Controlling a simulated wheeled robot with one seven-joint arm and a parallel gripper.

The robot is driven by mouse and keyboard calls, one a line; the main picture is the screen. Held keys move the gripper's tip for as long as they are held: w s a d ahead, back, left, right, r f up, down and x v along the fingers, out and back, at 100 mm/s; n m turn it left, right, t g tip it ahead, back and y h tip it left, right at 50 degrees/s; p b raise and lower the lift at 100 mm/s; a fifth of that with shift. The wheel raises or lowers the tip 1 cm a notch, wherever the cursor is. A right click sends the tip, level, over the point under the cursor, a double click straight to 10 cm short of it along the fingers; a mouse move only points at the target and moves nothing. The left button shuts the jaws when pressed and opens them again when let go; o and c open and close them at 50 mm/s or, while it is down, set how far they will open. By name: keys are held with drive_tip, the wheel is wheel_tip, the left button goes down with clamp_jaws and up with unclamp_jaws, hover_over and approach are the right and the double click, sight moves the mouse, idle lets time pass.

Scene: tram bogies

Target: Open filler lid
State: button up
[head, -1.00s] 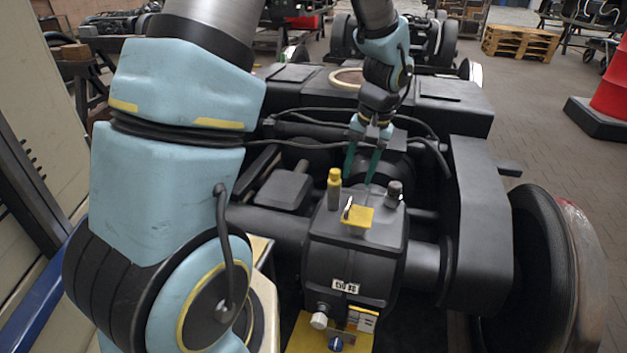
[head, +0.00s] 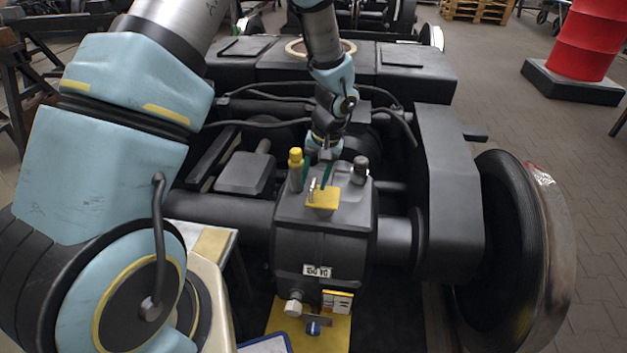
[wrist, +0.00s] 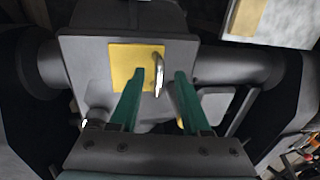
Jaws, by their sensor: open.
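The filler lid is a yellow square plate (head: 322,198) on top of the dark gearbox housing (head: 322,240). A metal handle (head: 312,190) stands up at its left edge in the head view. In the wrist view the yellow lid (wrist: 135,67) lies flat, with the handle (wrist: 158,70) at its right edge. My gripper (head: 317,182) is above the housing, just behind the lid. In the wrist view its green fingers (wrist: 160,75) are apart, with the handle between and beyond their tips. Nothing is held, and contact cannot be made out.
A yellow-capped post (head: 296,168) and a dark capped post (head: 360,168) stand on either side of the lid. Cables (head: 265,122) run behind. A large wheel (head: 515,235) is at the right.

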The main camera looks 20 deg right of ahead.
drive_tip(key=shift+f, duration=0.55)
clamp_jaws()
drive_tip(key=shift+a, duration=0.1)
idle(1.0)
